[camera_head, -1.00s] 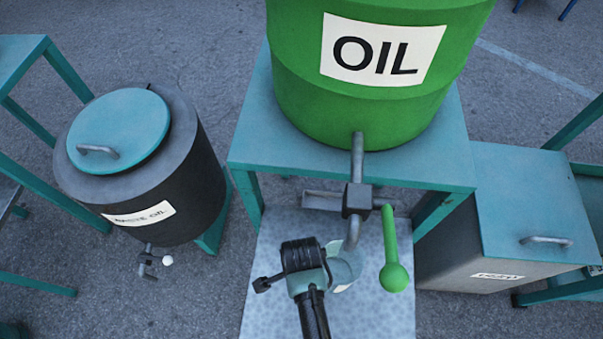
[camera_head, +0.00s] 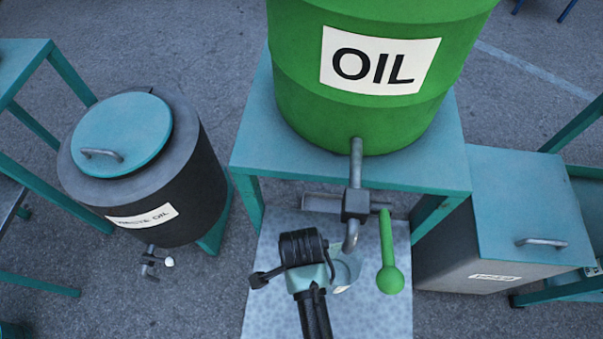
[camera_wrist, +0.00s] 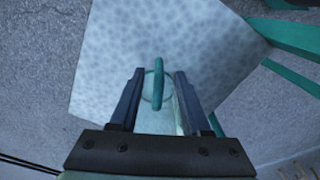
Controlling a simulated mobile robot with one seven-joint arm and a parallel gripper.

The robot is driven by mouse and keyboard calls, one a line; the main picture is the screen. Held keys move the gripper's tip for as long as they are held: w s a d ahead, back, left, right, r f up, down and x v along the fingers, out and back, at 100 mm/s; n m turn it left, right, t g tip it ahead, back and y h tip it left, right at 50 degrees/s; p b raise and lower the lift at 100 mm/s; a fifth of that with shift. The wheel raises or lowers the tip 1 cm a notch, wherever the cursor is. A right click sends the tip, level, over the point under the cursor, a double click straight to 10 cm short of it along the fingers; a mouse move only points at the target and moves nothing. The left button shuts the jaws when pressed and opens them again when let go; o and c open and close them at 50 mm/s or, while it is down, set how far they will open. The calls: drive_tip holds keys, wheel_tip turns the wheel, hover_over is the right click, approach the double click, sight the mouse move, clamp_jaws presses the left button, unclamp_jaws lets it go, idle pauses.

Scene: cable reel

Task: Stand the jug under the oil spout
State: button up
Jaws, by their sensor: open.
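The pale teal jug (camera_head: 346,270) stands on the speckled light floor panel (camera_head: 385,315), with its mouth just below the bent end of the grey oil spout (camera_head: 351,238) in the head view. My wrist hides much of it. In the wrist view, the jug's teal handle (camera_wrist: 158,86) lies between the two fingers of my gripper (camera_wrist: 158,74). The gripper is open, with a gap on each side of the handle. The spout comes from the green drum labelled OIL (camera_head: 290,60), and its green lever (camera_head: 389,262) hangs down.
The drum stands on a teal table (camera_head: 262,150). A dark waste oil barrel (camera_head: 190,190) with a teal lid and small tap is at left. A grey chest (camera_head: 440,250) with a teal lid stands at right. The panel's front right part is clear.

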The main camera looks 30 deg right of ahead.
wheel_tip(320, 180, up, 6)
drive_tip(key=shift+f+p, duration=0.15)
drive_tip(key=shift+p, duration=0.35)
drive_tip(key=w+r+n+t+h, duration=0.1)
drive_tip(key=w+r+n+t, duration=0.55)
drive_tip(key=w+r, duration=0.95)
drive_tip(key=w+a+r+n+t, duration=0.1)
drive_tip(key=w+r+n+t, duration=0.4)
drive_tip(key=r, duration=1)
drive_tip(key=s+a+r+n+t, duration=0.25)
drive_tip(key=r+t, duration=0.35)
drive_tip(key=r, duration=0.9)
drive_tip(key=s+a+r+n+t, duration=0.1)
drive_tip(key=a+r+n+t, duration=0.35)
drive_tip(key=r, duration=1.15)
drive_tip(key=s+r+n+t+y, duration=0.1)
drive_tip(key=s+r+t, duration=0.4)
drive_tip(key=s+r, duration=0.2)
drive_tip(key=shift+a+r, duration=0.15)
drive_tip(key=shift+r, duration=0.45)
drive_tip(key=shift+n, duration=0.25)
